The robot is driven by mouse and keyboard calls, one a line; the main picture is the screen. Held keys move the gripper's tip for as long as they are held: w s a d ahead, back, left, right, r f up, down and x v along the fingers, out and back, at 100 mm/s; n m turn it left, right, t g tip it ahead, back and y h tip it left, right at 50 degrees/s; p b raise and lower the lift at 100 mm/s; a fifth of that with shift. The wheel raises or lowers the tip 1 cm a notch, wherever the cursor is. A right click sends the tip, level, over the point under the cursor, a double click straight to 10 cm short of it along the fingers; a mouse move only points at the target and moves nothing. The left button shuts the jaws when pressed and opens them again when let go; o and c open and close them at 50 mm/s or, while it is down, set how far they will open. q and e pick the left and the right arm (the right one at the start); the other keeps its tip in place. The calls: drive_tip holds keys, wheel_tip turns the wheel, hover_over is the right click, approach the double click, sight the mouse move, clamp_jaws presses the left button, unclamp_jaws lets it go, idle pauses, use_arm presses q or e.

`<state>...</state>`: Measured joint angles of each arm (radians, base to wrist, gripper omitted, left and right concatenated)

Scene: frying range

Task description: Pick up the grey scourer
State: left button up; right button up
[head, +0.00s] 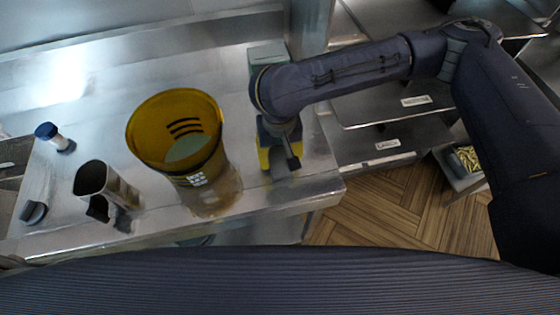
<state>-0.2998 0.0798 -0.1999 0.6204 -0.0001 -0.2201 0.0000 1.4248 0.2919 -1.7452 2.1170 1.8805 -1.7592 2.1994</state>
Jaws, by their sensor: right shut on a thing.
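My right gripper (288,152) is over the right end of the steel counter, pointing down. My own wrist hides much of it, and what is between its fingers cannot be made out. A yellow and dark blue thing (264,150) shows right beside and behind the gripper; I cannot tell whether they touch. I cannot pick out the grey scourer for certain. A small, rounded dark grey thing (33,212) lies at the counter's left end, far from the gripper, but its kind is unclear. My left gripper is not in view.
A yellow see-through bucket (205,176) stands mid-counter, left of the gripper. Further left are a metal cup (119,189) and a blue-capped shaker (54,137). The counter (318,160) ends just right of the gripper.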

sight(279, 156)
drive_tip(key=shift+r, duration=0.1)
wheel_tip(279, 156, up, 20)
idle(1.0)
drive_tip(key=o, duration=0.4)
drive_tip(key=c, duration=0.5)
